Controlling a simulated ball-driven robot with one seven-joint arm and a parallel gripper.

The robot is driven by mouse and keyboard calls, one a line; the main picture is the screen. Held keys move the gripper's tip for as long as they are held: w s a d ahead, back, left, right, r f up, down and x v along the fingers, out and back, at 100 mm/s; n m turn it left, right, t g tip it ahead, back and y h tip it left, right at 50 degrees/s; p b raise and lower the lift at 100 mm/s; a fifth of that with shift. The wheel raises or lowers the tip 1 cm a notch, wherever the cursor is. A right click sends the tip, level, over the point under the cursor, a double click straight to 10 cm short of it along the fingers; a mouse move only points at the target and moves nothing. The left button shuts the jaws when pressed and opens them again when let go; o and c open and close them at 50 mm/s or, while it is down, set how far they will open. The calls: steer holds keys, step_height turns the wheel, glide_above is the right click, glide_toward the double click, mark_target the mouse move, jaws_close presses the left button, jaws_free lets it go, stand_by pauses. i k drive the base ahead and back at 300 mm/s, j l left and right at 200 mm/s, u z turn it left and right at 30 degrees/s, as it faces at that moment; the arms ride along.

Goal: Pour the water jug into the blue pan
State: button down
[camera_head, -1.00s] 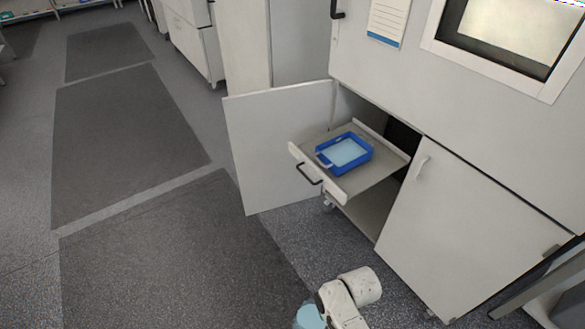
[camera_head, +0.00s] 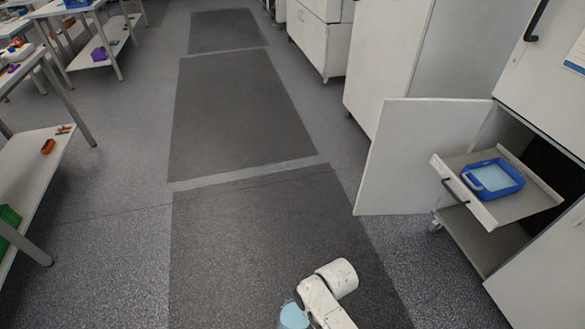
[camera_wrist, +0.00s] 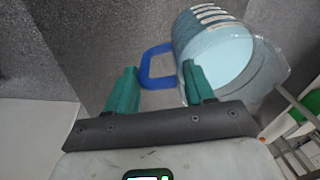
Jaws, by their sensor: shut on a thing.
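The blue pan (camera_head: 514,187) is a rectangular tray with a handle, at the right of the head view. It sits on a pulled-out shelf in the open cabinet and shows a pale blue surface inside. The water jug (camera_wrist: 215,50) is clear with pale blue contents, measuring marks and a blue handle. My gripper (camera_wrist: 160,75) has green fingers, one each side of the blue handle, and is shut on it. In the head view the jug (camera_head: 293,316) shows only partly at the bottom edge, beside my white arm, well apart from the pan.
The cabinet door (camera_head: 418,158) stands open left of the shelf (camera_head: 522,208). A speckled grey floor (camera_head: 120,190) with dark mats lies open in the middle. White tables (camera_head: 30,185) with small items stand at the left. Tall white cabinets line the back right.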

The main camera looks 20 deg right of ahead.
mark_target(490, 179)
steer(key=i+j, duration=0.1)
steer(key=i, duration=0.35)
steer(key=i+j, duration=0.15)
steer(key=i, duration=0.3)
steer(key=i+j+z, duration=0.1)
steer(key=i+z, duration=0.15)
steer(key=z, duration=0.25)
steer(key=i+j+z, duration=0.2)
steer(key=z, duration=0.25)
steer(key=i+j+z, duration=0.25)
steer(key=z, duration=0.25)
steer(key=i+j+z, duration=0.15)
steer(key=j+z, duration=0.35)
steer(key=l, duration=0.1)
